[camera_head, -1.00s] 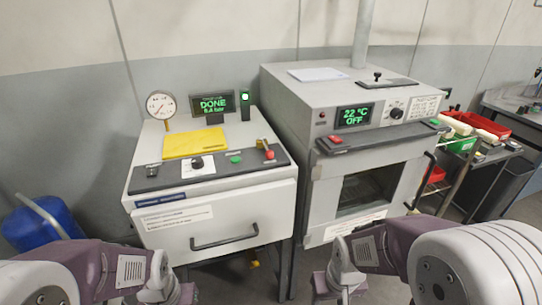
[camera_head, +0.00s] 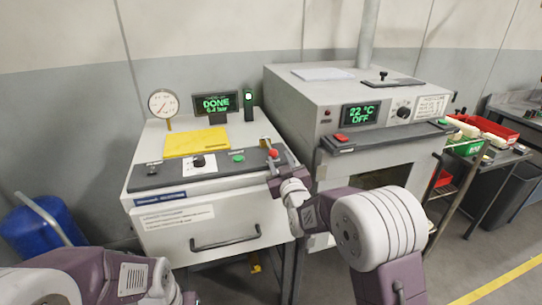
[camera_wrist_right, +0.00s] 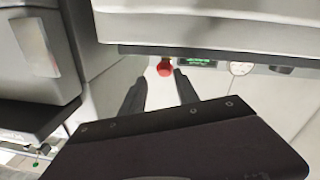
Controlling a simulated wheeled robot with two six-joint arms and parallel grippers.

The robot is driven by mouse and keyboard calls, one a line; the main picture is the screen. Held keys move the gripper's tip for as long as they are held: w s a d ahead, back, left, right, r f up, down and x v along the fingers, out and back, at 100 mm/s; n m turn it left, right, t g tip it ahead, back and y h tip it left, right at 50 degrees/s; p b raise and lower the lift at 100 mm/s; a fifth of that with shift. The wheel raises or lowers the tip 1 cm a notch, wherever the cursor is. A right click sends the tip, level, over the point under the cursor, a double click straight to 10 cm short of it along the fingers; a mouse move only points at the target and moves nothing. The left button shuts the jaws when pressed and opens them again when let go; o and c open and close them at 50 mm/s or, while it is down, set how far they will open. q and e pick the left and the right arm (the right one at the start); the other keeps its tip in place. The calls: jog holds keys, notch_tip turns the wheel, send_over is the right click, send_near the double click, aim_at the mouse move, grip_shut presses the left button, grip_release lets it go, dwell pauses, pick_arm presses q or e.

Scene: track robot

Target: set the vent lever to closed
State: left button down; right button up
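The vent lever is a short metal lever with a red knob (camera_head: 273,153), at the right end of the dark control strip on the left machine. My right gripper (camera_head: 279,168) is at the front edge of that machine, close to the knob. In the right wrist view, its two dark fingers (camera_wrist_right: 160,82) are apart with nothing between them. The red knob (camera_wrist_right: 164,68) shows just beyond the fingertips, slightly toward the right finger. Whether a finger touches it I cannot tell. My left arm shows at the lower left; its fingers are out of view.
The left machine carries a gauge (camera_head: 163,103), a display reading DONE (camera_head: 214,104), a yellow plate (camera_head: 196,142), a black knob (camera_head: 198,161), a green button (camera_head: 238,158) and a drawer handle (camera_head: 226,242). The grey oven (camera_head: 294,113) stands close on the right.

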aim_at(271, 149)
jog(key=shift+s+a+f, duration=0.1)
jog(key=shift+a+f, duration=0.3)
jog(key=shift+f, duration=0.05)
jog(key=shift+s+r, duration=0.1)
jog(key=shift+w+r, duration=0.15)
jog(key=shift+w, duration=0.05)
jog(key=w, duration=0.2)
jog(key=w+p, duration=0.1)
jog(key=w, duration=0.2)
jog(key=w+a+p, duration=0.1)
jog(key=w, duration=0.2)
jog(key=shift+w, duration=0.25)
grip_shut()
dwell(0.5)
